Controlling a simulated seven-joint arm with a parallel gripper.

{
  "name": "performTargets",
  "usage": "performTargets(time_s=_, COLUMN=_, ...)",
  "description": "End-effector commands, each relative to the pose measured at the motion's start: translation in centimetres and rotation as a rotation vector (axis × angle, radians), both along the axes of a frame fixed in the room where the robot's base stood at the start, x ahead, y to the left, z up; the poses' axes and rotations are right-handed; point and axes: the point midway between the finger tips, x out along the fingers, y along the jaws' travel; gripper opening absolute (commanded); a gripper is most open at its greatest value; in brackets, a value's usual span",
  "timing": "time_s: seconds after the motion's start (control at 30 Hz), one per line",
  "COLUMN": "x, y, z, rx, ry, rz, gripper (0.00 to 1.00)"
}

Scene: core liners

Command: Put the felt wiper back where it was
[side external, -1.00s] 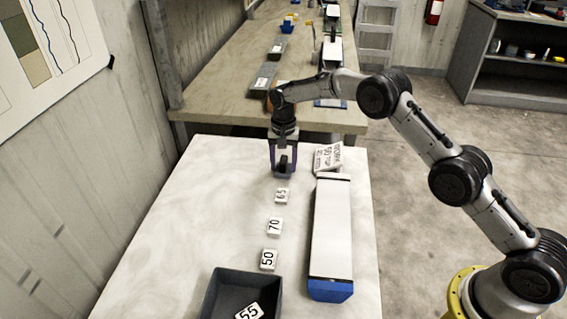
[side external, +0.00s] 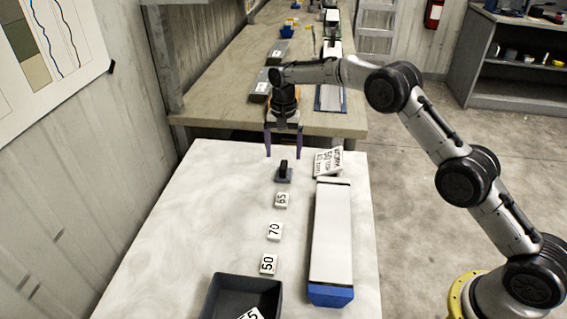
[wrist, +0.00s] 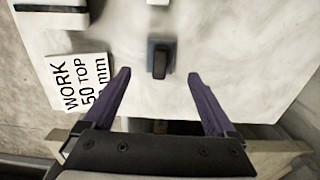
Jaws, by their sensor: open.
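The felt wiper (side external: 284,173), a small dark grey block with a black upright handle, stands on the white table near its far end, just beyond the 65 tag. It also shows in the wrist view (wrist: 160,60), ahead of the fingertips. My gripper (side external: 283,155) is open and empty, raised above and behind the wiper. In the wrist view its two purple fingers (wrist: 160,75) are spread wide, with nothing between them.
Number tags 65 (side external: 282,199), 70 (side external: 275,231) and 50 (side external: 268,264) lie in a row. A dark tray (side external: 216,297) holds another tag. A long white-topped core liner (side external: 332,235) and a printed card (side external: 328,161) lie to the right. The table's left part is clear.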

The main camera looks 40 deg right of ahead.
Motion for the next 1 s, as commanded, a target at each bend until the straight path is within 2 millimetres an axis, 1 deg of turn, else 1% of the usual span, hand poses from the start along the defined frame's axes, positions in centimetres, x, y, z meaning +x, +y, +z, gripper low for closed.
performTargets(time_s=0.03, x=0.0, y=0.0, z=1.1, rx=0.001, ry=-0.004, rz=0.0, gripper=0.91)
performTargets(time_s=0.1, x=0.1, y=0.0, z=2.4, rx=0.0, ry=-0.003, rz=0.0, gripper=0.91)
performTargets(time_s=0.2, x=0.0, y=0.0, z=3.8, rx=0.001, ry=-0.002, rz=0.0, gripper=0.91)
performTargets(time_s=0.3, x=0.0, y=0.0, z=4.8, rx=0.0, ry=-0.001, rz=0.0, gripper=0.91)
performTargets(time_s=0.4, x=0.0, y=0.0, z=5.3, rx=0.0, ry=0.0, rz=0.0, gripper=0.91)
performTargets(time_s=0.63, x=-0.1, y=0.0, z=5.6, rx=0.0, ry=-0.001, rz=0.002, gripper=0.91)
performTargets(time_s=0.7, x=-0.3, y=-0.1, z=6.4, rx=0.001, ry=-0.009, rz=0.011, gripper=0.91)
performTargets(time_s=0.77, x=-0.9, y=-0.2, z=7.7, rx=0.001, ry=-0.021, rz=0.027, gripper=0.91)
performTargets(time_s=0.87, x=-2.6, y=-0.6, z=10.9, rx=0.001, ry=-0.052, rz=0.072, gripper=0.91)
performTargets(time_s=0.9, x=-3.5, y=-0.8, z=12.5, rx=0.001, ry=-0.069, rz=0.095, gripper=0.91)
performTargets(time_s=0.97, x=-5.3, y=-1.1, z=14.6, rx=-0.001, ry=-0.091, rz=0.133, gripper=0.91)
performTargets(time_s=1.0, x=-6.5, y=-1.3, z=16.0, rx=-0.003, ry=-0.106, rz=0.158, gripper=0.91)
